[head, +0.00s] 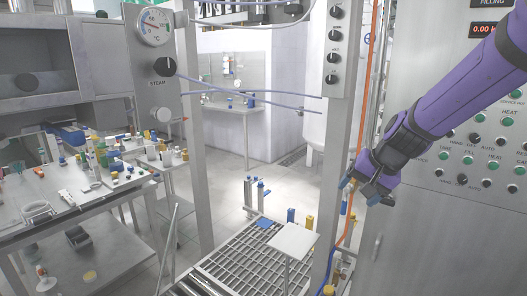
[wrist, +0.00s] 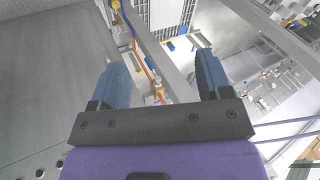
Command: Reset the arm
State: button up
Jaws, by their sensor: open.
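My purple arm comes in from the upper right in the head view. My gripper (head: 360,194) hangs in front of the steel control cabinet, close to the orange hose and the metal post. In the wrist view the two blue fingers of my gripper (wrist: 160,85) stand wide apart with nothing between them. An orange hose (wrist: 140,58) with a brass fitting shows beyond the fingers, at a distance I cannot tell.
The control cabinet (head: 440,235) with knobs and buttons fills the right. A metal post (head: 345,130) stands left of my gripper. A floor grating (head: 240,265) and a small white-topped stand (head: 291,241) lie below. A cluttered steel table (head: 60,190) is at left.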

jog(key=s+d+r+n+h, duration=0.1)
jog(key=s+d+r, duration=0.1)
jog(key=s, duration=0.6)
jog(key=s+d+r+n+h, duration=0.1)
jog(key=s+d+r+n, duration=0.1)
jog(key=s+r, duration=0.3)
jog(key=s+d+r+n+t+h, duration=0.1)
jog(key=s+d+r, duration=0.2)
jog(key=s, duration=0.9)
jog(key=shift+s+d+r+n+h, duration=0.3)
jog(key=shift+s+d+r, duration=0.1)
